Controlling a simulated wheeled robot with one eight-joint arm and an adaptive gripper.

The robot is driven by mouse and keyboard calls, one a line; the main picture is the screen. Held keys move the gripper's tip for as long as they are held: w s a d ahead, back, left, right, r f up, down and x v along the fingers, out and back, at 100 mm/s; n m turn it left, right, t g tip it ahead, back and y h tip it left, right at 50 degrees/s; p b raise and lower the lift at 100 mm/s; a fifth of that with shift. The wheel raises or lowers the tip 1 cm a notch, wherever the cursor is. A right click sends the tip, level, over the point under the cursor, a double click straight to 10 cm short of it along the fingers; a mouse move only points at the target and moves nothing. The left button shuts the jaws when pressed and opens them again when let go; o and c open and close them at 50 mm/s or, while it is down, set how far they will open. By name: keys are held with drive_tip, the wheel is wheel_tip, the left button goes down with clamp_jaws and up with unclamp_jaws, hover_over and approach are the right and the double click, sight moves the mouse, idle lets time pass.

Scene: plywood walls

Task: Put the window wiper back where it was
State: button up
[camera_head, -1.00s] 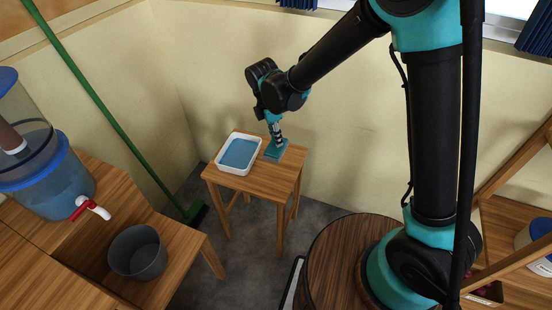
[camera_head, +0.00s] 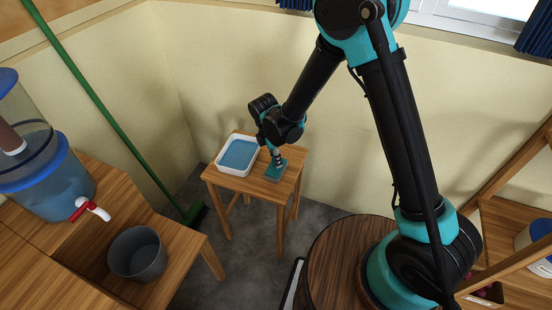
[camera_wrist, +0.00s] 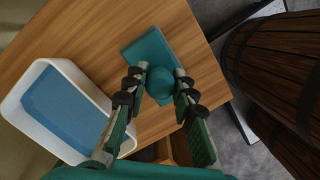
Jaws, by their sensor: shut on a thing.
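The window wiper shows in the wrist view as a teal flat head (camera_wrist: 150,48) with a round teal knob (camera_wrist: 160,82). My gripper (camera_wrist: 161,78) is shut on the knob, one finger on each side. In the head view my gripper (camera_head: 275,152) points down and the wiper (camera_head: 276,171) is under it, at the small wooden table's right part. The wiper head lies at or just above the tabletop; I cannot tell if it touches. A white tray of blue liquid (camera_head: 220,164) stands beside it on the left, and also shows in the wrist view (camera_wrist: 22,112).
The small wooden table (camera_head: 243,183) has bare room at its front right. A green broom (camera_head: 100,105) leans at the wall. A grey bucket (camera_head: 138,268) and a water dispenser (camera_head: 50,185) stand on the left bench. A barrel (camera_head: 335,262) stands at front right.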

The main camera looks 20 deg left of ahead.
sight(271, 167)
drive_tip(key=o, duration=1)
drive_tip(key=shift+f, duration=0.1)
wheel_tip(271, 167, up, 12)
drive_tip(key=s+a, duration=0.1)
drive_tip(key=shift+a, duration=0.25)
